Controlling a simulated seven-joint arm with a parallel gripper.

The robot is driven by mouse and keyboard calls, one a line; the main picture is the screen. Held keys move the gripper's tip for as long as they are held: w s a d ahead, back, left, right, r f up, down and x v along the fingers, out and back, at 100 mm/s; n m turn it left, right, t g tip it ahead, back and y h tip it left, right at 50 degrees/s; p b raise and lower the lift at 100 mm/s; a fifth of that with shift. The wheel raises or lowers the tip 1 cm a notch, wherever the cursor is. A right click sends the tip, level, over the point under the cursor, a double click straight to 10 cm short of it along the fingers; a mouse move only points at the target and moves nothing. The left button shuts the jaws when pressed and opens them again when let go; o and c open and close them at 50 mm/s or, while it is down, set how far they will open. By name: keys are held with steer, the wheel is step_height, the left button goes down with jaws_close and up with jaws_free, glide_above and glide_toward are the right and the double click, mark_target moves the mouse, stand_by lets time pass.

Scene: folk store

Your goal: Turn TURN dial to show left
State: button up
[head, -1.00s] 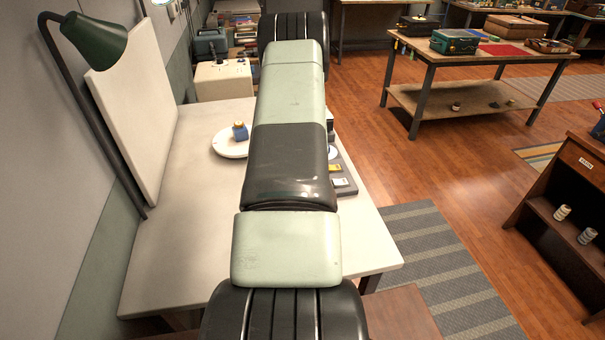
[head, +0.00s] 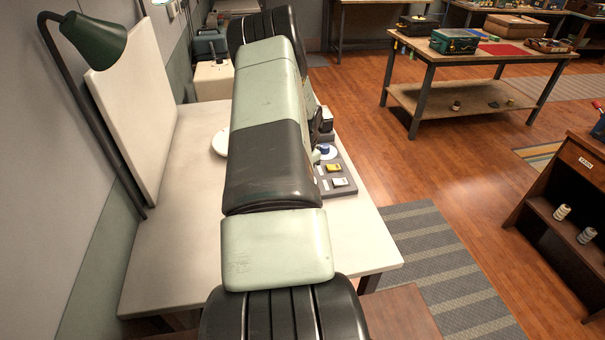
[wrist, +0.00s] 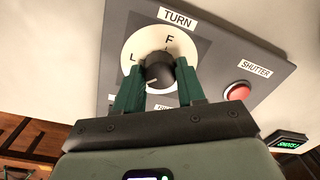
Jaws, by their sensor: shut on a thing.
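The TURN dial is a white disc (wrist: 148,42) on a dark grey panel (wrist: 213,50) in the wrist view, under a TURN label (wrist: 178,19). The letters L and F show on the disc; its lower part is hidden by my gripper. A round black knob (wrist: 159,68) sits at its middle, with a short white mark toward its lower left. My gripper (wrist: 158,76) has its two green fingers on either side of the knob and is shut on it. In the head view my arm hides the gripper.
A red SHUTTER button (wrist: 237,91) is on the panel right of the dial. A lit green display (wrist: 288,142) is further right. In the head view, the white table (head: 170,260) is clear at the front left; a green lamp (head: 88,38) stands at its left side.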

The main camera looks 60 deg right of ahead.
steer(key=m, duration=0.4)
steer(key=shift+m, duration=2.2)
steer(key=o, duration=1.1)
steer(key=shift+c, duration=0.2)
step_height(320, 180, up, 11)
steer(key=shift+s+a, duration=0.2)
steer(key=shift+a, duration=0.05)
steer(key=shift+f, duration=0.1)
